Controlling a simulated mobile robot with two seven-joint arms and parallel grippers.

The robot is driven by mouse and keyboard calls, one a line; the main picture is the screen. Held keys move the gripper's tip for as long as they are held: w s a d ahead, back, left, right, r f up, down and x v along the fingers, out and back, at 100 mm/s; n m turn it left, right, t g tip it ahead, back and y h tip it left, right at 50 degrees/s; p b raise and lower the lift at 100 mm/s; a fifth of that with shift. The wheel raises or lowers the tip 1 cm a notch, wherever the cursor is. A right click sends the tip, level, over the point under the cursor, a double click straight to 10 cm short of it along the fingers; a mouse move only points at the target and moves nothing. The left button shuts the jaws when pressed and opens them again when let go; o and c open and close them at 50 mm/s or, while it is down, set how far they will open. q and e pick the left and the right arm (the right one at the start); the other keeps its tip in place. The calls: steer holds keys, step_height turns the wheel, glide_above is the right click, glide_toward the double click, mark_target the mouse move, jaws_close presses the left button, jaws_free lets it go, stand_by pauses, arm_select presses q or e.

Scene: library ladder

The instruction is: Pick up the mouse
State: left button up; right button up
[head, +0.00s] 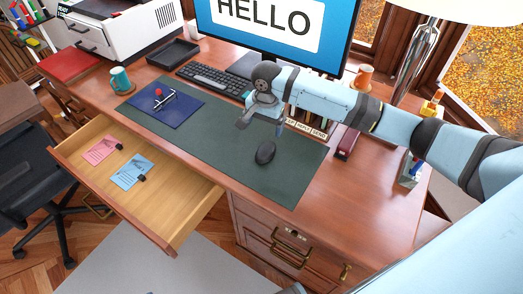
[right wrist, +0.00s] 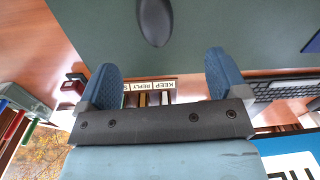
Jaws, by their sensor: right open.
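The black mouse (head: 265,153) lies on the dark green desk mat (head: 222,150), near the mat's front right part. It also shows in the right wrist view (right wrist: 155,20), at the top edge and partly cut off. My right gripper (head: 261,125) is open and empty above the mat, behind the mouse in the head view. In the right wrist view its two blue fingers (right wrist: 161,70) are spread wide, and the mouse lies beyond their tips, roughly in line with the gap. My left gripper is not in view.
A keyboard (head: 214,80) and monitor (head: 280,25) stand behind the mat. A blue notebook (head: 163,106) with a red-topped item lies left. The drawer (head: 185,205) is pulled open with pink and blue cards inside. A labelled sorter (head: 316,128) sits right of the gripper. The mat around the mouse is clear.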

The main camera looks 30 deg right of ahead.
mark_target(266, 148)
steer(key=shift+m, duration=0.4)
steer(key=f, duration=0.2)
steer(key=d+f, duration=0.1)
steer(key=f, duration=0.2)
steer(key=f+b, duration=0.1)
steer(key=f, duration=0.1)
steer(key=shift+w+d+f, duration=0.15)
steer(key=shift+w+d, duration=0.05)
steer(key=shift+w, duration=0.15)
steer(key=shift+s+a+f, duration=0.1)
steer(key=shift+f, duration=1.3)
steer(key=shift+s+a+f, duration=0.1)
steer(key=shift+f, duration=1.25)
steer(key=shift+c, duration=0.2)
steer(key=c, duration=1)
